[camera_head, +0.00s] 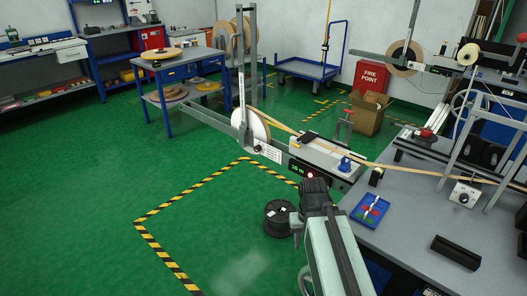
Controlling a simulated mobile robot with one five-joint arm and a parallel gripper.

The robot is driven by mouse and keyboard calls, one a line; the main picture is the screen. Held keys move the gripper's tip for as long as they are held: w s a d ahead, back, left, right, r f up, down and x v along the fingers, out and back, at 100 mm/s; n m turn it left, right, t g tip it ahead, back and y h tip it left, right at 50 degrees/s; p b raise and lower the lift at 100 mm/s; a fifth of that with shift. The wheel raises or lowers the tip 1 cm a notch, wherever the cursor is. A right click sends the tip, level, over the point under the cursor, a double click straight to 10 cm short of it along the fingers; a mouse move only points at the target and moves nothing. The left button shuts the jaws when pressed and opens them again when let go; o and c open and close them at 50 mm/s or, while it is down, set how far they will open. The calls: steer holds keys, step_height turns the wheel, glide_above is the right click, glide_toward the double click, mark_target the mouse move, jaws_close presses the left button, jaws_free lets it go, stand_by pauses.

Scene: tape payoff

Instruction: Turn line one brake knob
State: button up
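The nearer tape payoff carries a pale reel (257,128) on an upright grey post. A small dark knob (258,148) shows at the reel's hub, beside a white label plate; I cannot read the label well enough to tell whether it says line one. A tape runs from the reel to the right. My arm reaches up from the bottom edge, and my gripper (315,187) is a dark shape at its end, below and right of the reel, in front of the display box. It appears apart from the knob. Its fingers cannot be made out.
A grey bench (400,215) on the right holds a blue tray (370,210), a white dial box (464,194) and a black block (456,252). A black spool (278,216) stands on the floor left of my arm. Green floor inside striped tape is clear to the left.

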steer(key=shift+o, duration=0.4)
step_height(320, 180, up, 38)
steer(key=p, duration=3.7)
steer(key=shift+a+f, duration=0.3)
steer(key=shift+a, duration=0.2)
